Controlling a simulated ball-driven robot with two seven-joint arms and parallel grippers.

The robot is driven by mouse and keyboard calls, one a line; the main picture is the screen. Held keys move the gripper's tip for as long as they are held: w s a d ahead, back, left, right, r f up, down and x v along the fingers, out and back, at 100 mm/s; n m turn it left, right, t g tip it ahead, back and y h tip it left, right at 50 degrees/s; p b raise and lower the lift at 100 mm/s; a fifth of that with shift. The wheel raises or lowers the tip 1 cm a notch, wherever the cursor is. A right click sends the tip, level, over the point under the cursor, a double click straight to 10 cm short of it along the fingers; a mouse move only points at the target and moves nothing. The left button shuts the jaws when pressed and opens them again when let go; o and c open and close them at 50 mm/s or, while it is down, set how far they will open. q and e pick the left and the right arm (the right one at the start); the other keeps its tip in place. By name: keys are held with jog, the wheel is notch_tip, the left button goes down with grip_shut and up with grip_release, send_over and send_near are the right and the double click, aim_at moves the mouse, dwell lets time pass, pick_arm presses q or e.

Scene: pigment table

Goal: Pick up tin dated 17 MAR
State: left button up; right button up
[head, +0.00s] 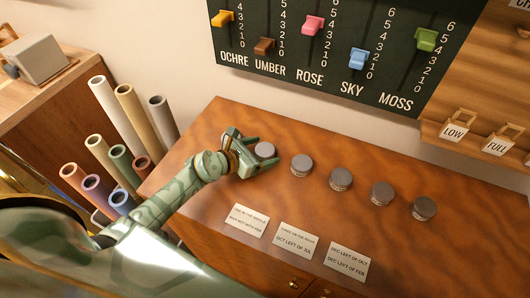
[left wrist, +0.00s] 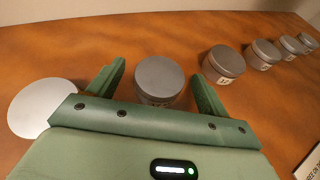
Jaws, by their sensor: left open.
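Several round grey-lidded tins stand in a slanting row on the wooden table. My left gripper (head: 267,150) is open, with its fingers on either side of the leftmost tin (head: 265,150); this tin also shows between the fingers in the left wrist view (left wrist: 159,78). I cannot tell whether the fingers touch it. The other tins run to the right: a second tin (head: 301,164), a third tin (head: 340,179), then a tin (head: 382,193) and the rightmost tin (head: 423,208). Their labels are too small to read, so I cannot tell which is dated 17 MAR. My right gripper is not in view.
A pale round disc (left wrist: 40,106) lies left of my gripper. Three clue cards lie in front of the tins: left card (head: 247,220), middle card (head: 298,240), right card (head: 346,262). A slider board (head: 340,90) hangs behind. Tubes (head: 130,115) stand left of the table.

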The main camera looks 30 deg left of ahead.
pick_arm(q)
jog(key=c, duration=1.1)
